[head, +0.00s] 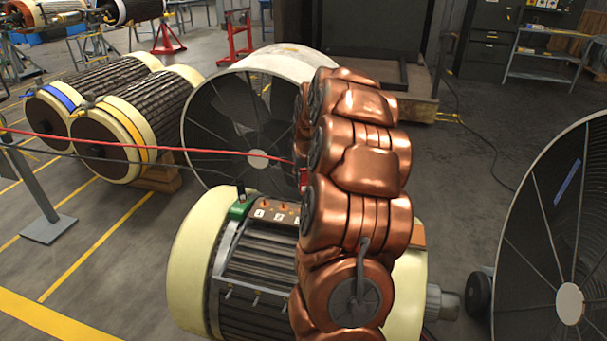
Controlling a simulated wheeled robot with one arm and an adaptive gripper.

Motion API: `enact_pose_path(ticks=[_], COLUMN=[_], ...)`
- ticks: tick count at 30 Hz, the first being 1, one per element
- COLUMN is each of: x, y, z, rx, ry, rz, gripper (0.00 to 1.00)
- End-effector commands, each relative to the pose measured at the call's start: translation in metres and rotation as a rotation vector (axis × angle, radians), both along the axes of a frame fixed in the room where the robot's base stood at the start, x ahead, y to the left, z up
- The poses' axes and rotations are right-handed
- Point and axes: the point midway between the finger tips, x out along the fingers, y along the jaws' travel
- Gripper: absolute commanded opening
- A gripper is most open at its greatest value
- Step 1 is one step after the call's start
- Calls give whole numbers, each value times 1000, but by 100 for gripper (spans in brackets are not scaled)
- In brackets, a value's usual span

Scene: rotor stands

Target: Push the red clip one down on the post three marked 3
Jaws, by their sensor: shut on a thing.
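The red clip (303,180) shows as a small red patch at the left edge of my copper-coloured arm, with a red cable (225,153) running to it from the left. Most of the clip is hidden. My gripper is hidden behind my arm, so its hold cannot be seen. Below the clip, a terminal block with small numbered white labels (261,213) and orange-topped posts (285,207) sits on top of the cream-ended motor (198,250). The right part of the block, where post 3 may be, is covered by my arm. I cannot tell whether the clip touches a post.
A black clip (241,192) stands upright on the green part (239,210) left of the block. A dark cable (120,157) runs across from the left. A big round fan (255,110) stands behind, another fan (560,230) at right. Two rotors (130,120) lie at left.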

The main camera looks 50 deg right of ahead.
Motion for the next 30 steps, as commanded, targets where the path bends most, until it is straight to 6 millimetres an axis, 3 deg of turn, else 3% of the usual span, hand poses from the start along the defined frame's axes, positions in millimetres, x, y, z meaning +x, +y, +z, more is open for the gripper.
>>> enact_pose_path(ticks=[30], x=[0], y=[0], z=[-61], rx=[-1], ry=[-2], rz=[0], gripper=[0])
